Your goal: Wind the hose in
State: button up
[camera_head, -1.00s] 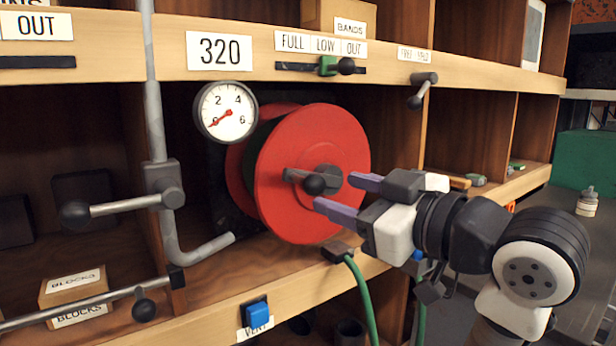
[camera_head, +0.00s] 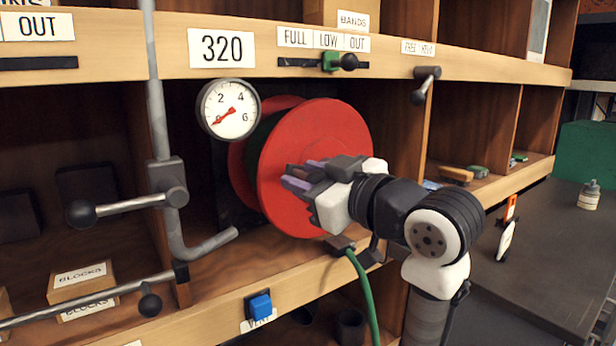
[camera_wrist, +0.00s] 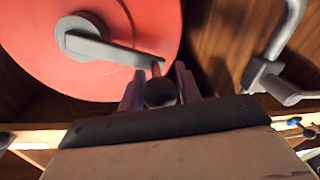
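The red hose reel (camera_head: 325,135) stands in the shelf bay, with a grey crank arm (camera_wrist: 100,48) on its face. In the wrist view the crank arm runs right from the hub to a handle with a dark round knob (camera_wrist: 160,93). My gripper (camera_head: 302,174) is at the reel face, its purple fingers (camera_wrist: 160,78) on either side of the handle. A gap seems to show beside the handle's thin stem, so the fingers look open around it. In the head view my gripper hides the knob. The green hose (camera_head: 362,290) hangs from a dark fitting (camera_head: 340,244) at the shelf edge.
A pressure gauge (camera_head: 229,109) is left of the reel. A bent grey pipe (camera_head: 205,246) and a ball-ended lever (camera_head: 130,205) stand further left. Above are a FULL/LOW/OUT slider (camera_head: 332,62) and a FREE/HOLD lever (camera_head: 424,87). A blue button (camera_head: 259,306) is below.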

grip_shut()
jog(key=w+d+r+m+t+p, duration=0.2)
jog(key=w+d+r+m+p, duration=0.3)
jog(key=m+p, duration=0.5)
jog(key=shift+w+d+r+m, duration=0.15)
jog(key=shift+d+r+m, duration=0.95)
jog(key=shift+m, duration=1.5)
jog(key=shift+d+f, duration=0.1)
jog(key=shift+o, duration=2.3)
grip_release()
